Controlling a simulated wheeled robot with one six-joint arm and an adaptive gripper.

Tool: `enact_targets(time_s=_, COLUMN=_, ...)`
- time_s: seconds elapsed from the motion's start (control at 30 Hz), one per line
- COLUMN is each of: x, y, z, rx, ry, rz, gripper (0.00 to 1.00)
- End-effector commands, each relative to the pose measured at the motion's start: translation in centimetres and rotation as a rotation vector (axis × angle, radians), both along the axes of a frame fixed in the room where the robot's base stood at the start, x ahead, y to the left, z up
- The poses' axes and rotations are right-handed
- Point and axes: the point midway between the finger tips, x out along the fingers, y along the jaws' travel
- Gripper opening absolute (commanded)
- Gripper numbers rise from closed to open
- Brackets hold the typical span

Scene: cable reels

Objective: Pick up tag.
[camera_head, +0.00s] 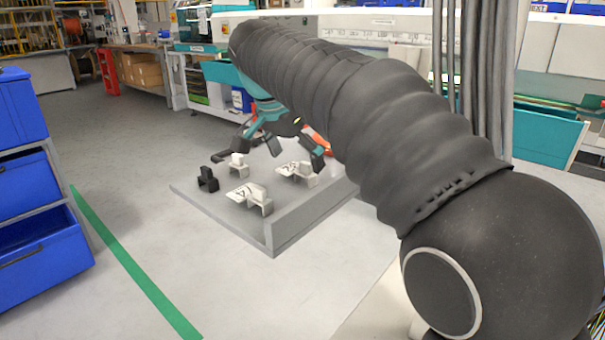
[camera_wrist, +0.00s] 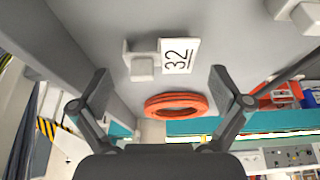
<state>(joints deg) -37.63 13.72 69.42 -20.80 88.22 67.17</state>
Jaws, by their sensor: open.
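A white tag (camera_wrist: 180,56) marked 32 shows in the wrist view, joined to a small white block (camera_wrist: 141,66) on a grey surface. My gripper (camera_wrist: 163,88) is open and empty, with one finger on each side of the picture. The tag lies ahead of the fingers, between their lines and apart from both. In the head view my gripper (camera_head: 268,155) hangs over a grey tray. Two white tag pieces, one in front (camera_head: 249,194) and one further right (camera_head: 292,170), lie in it. I cannot tell from there which one is marked 32.
An orange ring (camera_wrist: 176,104) lies close to the fingers in the wrist view. Blue bins (camera_head: 45,255) stand left; the floor between is clear.

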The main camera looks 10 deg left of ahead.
Motion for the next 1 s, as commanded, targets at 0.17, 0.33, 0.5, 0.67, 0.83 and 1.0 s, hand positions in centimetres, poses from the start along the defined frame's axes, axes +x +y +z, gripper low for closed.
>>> enact_targets(time_s=0.17, x=0.45, y=-0.29, z=-1.39, rx=0.0, ry=0.0, rz=0.0, gripper=1.0)
enact_targets(time_s=0.33, x=0.5, y=-0.28, z=-1.43, rx=0.001, ry=0.0, rz=0.0, gripper=1.0)
enact_targets(time_s=0.5, x=0.49, y=-0.27, z=-1.43, rx=0.001, ry=0.0, rz=0.0, gripper=0.75)
enact_targets(time_s=0.67, x=0.49, y=-0.28, z=-1.43, rx=0.0, ry=0.0, rz=0.0, gripper=0.59)
enact_targets(time_s=0.83, x=0.48, y=-0.27, z=-1.44, rx=0.0, ry=0.0, rz=0.0, gripper=0.59)
enact_targets(time_s=1.0, x=0.5, y=-0.27, z=-1.18, rx=0.001, ry=0.0, rz=0.0, gripper=0.59)
